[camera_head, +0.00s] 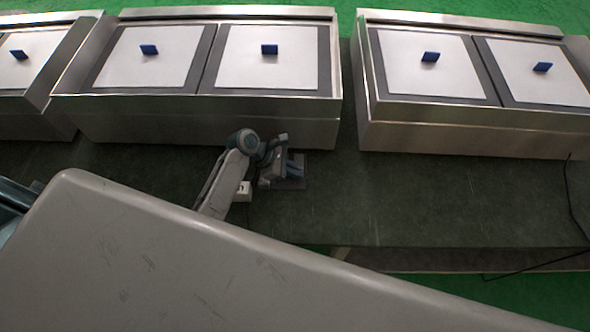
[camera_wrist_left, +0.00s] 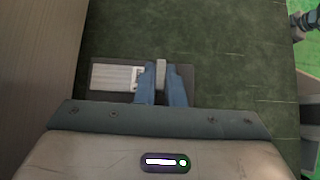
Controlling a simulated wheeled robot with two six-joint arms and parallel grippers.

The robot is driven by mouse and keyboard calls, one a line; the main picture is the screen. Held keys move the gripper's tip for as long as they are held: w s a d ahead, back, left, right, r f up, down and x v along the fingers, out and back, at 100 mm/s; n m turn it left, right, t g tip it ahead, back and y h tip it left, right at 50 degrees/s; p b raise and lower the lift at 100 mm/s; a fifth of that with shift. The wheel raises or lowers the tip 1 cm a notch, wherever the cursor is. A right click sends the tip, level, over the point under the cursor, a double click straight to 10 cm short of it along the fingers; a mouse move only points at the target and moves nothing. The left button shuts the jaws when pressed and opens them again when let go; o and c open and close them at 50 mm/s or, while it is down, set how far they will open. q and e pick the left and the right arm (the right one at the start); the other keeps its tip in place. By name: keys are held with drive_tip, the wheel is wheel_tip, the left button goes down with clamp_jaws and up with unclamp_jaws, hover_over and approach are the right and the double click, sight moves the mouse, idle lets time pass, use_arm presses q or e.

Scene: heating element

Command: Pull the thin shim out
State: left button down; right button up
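A thin grey upright piece (camera_wrist_left: 161,75), which looks like the shim, stands at the dark plate in the left wrist view. My left gripper (camera_wrist_left: 161,84) has its two blue fingers close against both sides of this piece, with no clear gap. The piece's lower part is hidden between the fingers. In the head view my left gripper (camera_head: 292,166) is low over the dark plate (camera_head: 292,184) on the bench, and the shim cannot be made out. A pale slatted block (camera_wrist_left: 112,76) lies on the plate left of the fingers.
Metal boxes with white panels and blue handles line the back of the dark green bench (camera_head: 440,205). A dark cable (camera_head: 566,195) runs at the far right. A dark jointed part (camera_wrist_left: 305,20) shows at the wrist view's upper right corner.

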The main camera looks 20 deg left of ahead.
sight(294, 189)
use_arm(q)
drive_tip(key=shift+s+r, duration=0.1)
drive_tip(key=shift+s, duration=0.05)
drive_tip(key=s+p, duration=0.2)
drive_tip(key=s+d+p, duration=0.1)
drive_tip(key=s+p, duration=0.1)
drive_tip(key=shift+s+d, duration=0.15)
drive_tip(key=shift+f, duration=0.2)
drive_tip(key=c, duration=1.5)
unclamp_jaws()
drive_tip(key=shift+s, duration=0.1)
drive_tip(key=shift+r, duration=0.1)
